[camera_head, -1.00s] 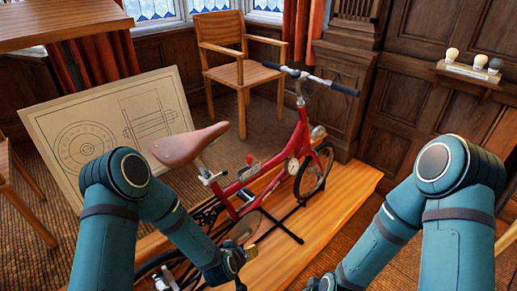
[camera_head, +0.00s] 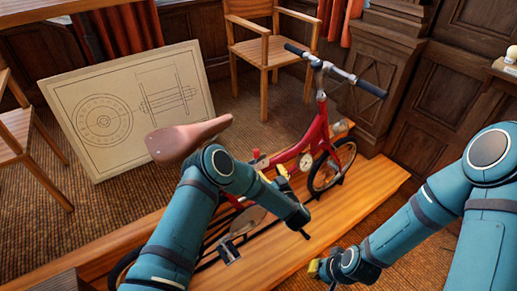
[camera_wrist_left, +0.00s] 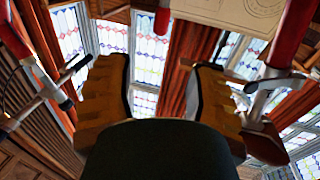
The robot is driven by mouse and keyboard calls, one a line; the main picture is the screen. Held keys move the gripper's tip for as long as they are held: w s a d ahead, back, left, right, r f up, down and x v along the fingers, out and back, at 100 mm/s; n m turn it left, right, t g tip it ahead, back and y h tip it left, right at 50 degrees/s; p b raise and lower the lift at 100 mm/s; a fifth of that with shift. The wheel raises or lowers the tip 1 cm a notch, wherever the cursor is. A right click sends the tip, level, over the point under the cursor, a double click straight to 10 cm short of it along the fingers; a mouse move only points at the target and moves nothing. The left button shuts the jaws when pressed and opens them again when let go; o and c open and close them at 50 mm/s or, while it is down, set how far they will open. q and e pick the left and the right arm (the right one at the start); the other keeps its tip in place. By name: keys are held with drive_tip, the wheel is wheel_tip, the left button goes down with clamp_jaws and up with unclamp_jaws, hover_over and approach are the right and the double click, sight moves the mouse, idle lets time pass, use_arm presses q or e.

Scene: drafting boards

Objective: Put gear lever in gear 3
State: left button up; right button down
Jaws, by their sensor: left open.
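The red bicycle (camera_head: 318,130) stands on a wooden platform, with a brown saddle (camera_head: 188,138). A small red-topped part (camera_head: 257,155) on its frame may be the gear lever; the gear positions are too small to read. My left gripper (camera_head: 300,224) is in front of the frame, right of and lower than that part, and looks apart from it. In the left wrist view its two yellow-brown fingers (camera_wrist_left: 160,80) are spread with nothing between them. A red knob-like end (camera_wrist_left: 162,20) shows beyond them at the top. My right gripper (camera_head: 318,269) is low, right of the platform; its fingers are unclear.
The wooden platform (camera_head: 375,190) lies under the bicycle. A drawing board (camera_head: 70,95) leans at the left behind it. A wooden chair (camera_head: 262,45) stands behind. The handlebar (camera_head: 340,72) juts out at upper right. Carpet is clear between board and platform.

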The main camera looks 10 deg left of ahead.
sight(258, 152)
use_arm(q)
drive_tip(key=x, duration=1.2)
drive_tip(key=shift+w+a+b, duration=0.15)
drive_tip(key=shift+w+b, duration=0.05)
drive_tip(key=shift+b, duration=0.2)
clamp_jaws()
